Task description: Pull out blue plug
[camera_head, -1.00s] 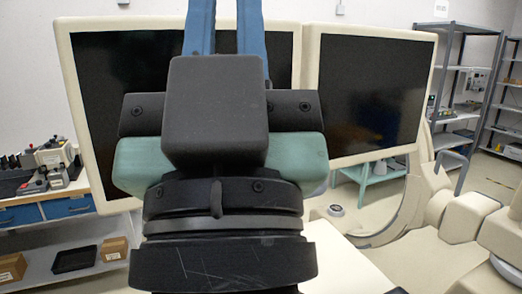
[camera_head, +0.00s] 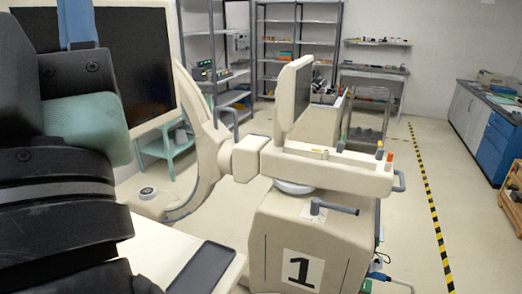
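A small blue piece (camera_head: 377,276) shows low at the right side of the beige cart marked 1 (camera_head: 312,232), close to a green cable near the floor. It is too small to tell if it is the blue plug or what it is plugged into. My arm, with black and teal parts and a blue strip at the top, fills the left edge of the head view, well to the left of that piece. The end of my gripper is cut off by the frame, so its fingers and whether it is open or shut cannot be told.
A large monitor (camera_head: 130,60) stands behind my arm. A beige C-shaped arm (camera_head: 205,155) curves beside the cart. A white table with a dark tray (camera_head: 202,268) is in front. Yellow-black tape (camera_head: 432,215) marks open floor at right; blue cabinets (camera_head: 500,145) stand beyond.

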